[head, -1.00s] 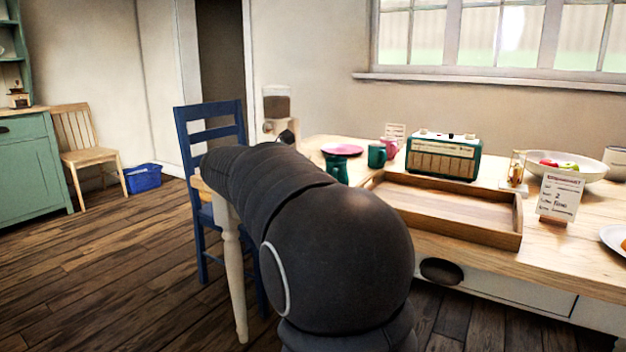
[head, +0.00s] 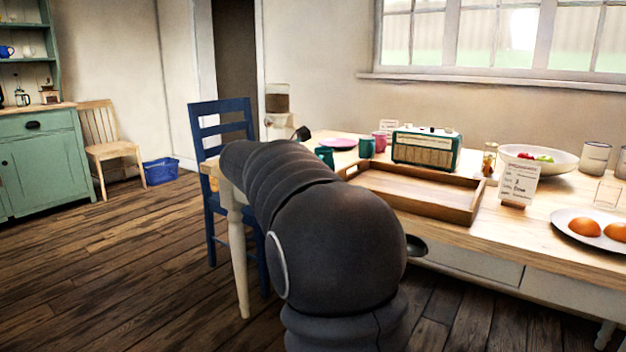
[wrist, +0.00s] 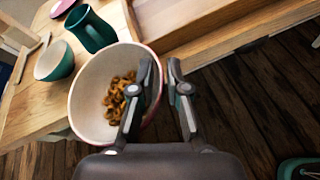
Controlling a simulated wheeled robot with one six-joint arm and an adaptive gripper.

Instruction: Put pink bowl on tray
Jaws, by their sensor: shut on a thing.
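The pink bowl (wrist: 88,92) shows in the wrist view, with a cream inside, a pink rim edge and small brown pieces of food in it. My gripper (wrist: 161,72) is shut on its right-hand rim. The bowl looks tilted in this view, close to the table's edge; I cannot tell its height. The wooden tray (head: 463,214) lies on the table in the head view, empty, and part of it (wrist: 210,28) shows at the top of the wrist view. In the head view my arm hides the gripper and bowl.
A teal mug (wrist: 92,30) and teal bowl (wrist: 55,62) stand left of the pink bowl. A radio (head: 425,148) stands behind the tray; a card (head: 519,183) and a plate of orange food (head: 570,236) are to its right. A blue chair (head: 222,125) stands at the table's left end.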

